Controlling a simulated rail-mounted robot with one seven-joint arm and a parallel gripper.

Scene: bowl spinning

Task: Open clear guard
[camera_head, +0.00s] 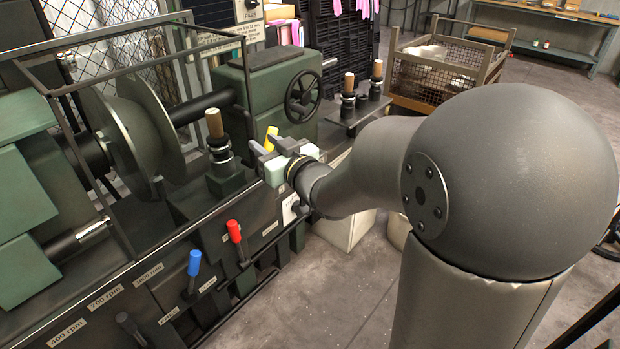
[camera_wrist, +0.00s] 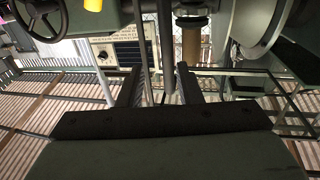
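The clear guard (camera_head: 145,68) is a see-through box with a thin dark metal frame on the lathe. It stands down over the big grey metal disc (camera_head: 140,125). My gripper (camera_head: 262,147) is at the guard's right end, near its upright frame bar (camera_head: 246,95). In the wrist view, the two dark fingers of my gripper (camera_wrist: 158,85) are apart. Thin upright bars show in and beyond the gap between them. I cannot tell whether the fingers touch the frame.
A wooden-topped tool post (camera_head: 215,125) stands left of my gripper. A handwheel (camera_head: 303,97) and yellow knob (camera_head: 271,132) are close behind it. Red (camera_head: 234,231) and blue (camera_head: 194,262) levers stick out in front. Open floor (camera_head: 345,285) lies to the right.

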